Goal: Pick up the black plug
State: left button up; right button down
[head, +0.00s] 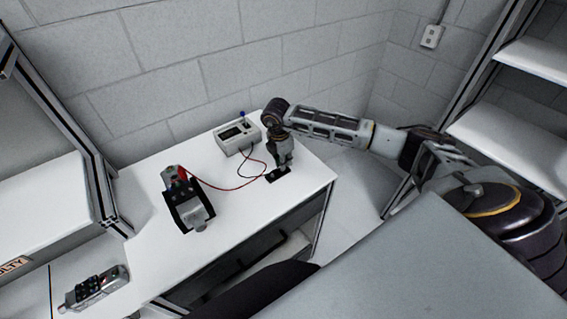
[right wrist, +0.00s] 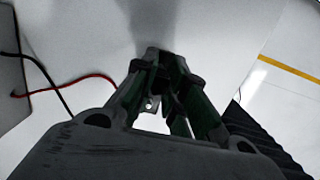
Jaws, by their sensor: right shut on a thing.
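My right gripper (head: 283,162) reaches down to the white table near its right end. Its fingers are shut on the black plug (head: 277,175), which shows as a small dark piece at the fingertips, at the tabletop. In the right wrist view the fingers (right wrist: 160,62) come close together, and the plug is mostly hidden between and behind them. My left gripper is not in view.
A pale instrument box (head: 237,136) stands at the back of the table. A black bracket holding a grey part (head: 190,208) sits left of the gripper, joined by the red lead. A handheld device (head: 94,289) lies front left. The tabletop between is mostly clear.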

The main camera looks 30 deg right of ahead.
jog(key=shift+r, duration=0.2)
notch_tip(320, 180, up, 10)
jog(key=shift+f+b, duration=0.2)
jog(key=shift+b, duration=0.9)
jog(key=shift+w+r, duration=0.1)
jog(key=shift+r, duration=0.05)
